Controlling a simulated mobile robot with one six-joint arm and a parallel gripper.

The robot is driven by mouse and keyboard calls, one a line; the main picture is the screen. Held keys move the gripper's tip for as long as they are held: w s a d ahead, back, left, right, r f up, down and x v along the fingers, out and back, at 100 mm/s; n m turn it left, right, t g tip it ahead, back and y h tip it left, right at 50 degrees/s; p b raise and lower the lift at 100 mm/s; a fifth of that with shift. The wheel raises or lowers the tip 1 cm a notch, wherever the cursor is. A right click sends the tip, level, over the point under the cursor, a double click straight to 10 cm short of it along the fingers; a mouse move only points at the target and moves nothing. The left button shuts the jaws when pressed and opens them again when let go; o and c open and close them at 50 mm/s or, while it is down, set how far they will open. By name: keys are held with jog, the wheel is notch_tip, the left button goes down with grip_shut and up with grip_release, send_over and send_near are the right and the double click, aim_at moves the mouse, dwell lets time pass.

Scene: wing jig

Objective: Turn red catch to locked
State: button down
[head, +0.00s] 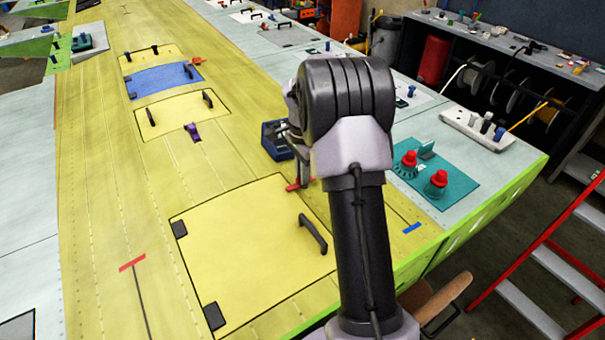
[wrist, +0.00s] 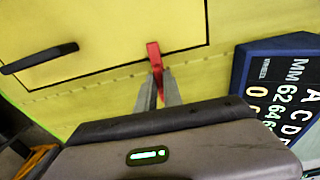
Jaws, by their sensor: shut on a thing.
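The red catch (wrist: 153,52) sits at the edge of a large yellow hatch. In the wrist view its far end reaches across the black outline onto the hatch (wrist: 110,35), and its near end is between my fingers. My gripper (wrist: 158,90) is shut on the catch. In the head view the red catch (head: 293,187) shows just below my gripper (head: 304,180), near the top right corner of the hatch (head: 245,250). My arm and fingers hide part of the catch. I cannot read any locked mark near it.
A dark blue box with number labels (wrist: 282,85) stands close to the right of my fingers in the wrist view. The hatch has a raised black handle (head: 313,233). A teal plate with red knobs (head: 437,182) lies right of my arm. The yellow skin to the left is mostly clear.

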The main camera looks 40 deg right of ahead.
jog(key=shift+r, duration=0.15)
jog(key=c, duration=1.5)
grip_release()
notch_tip(320, 180, up, 17)
jog(key=p, duration=0.3)
jog(key=shift+r+p, duration=0.15)
jog(key=shift+p, duration=0.15)
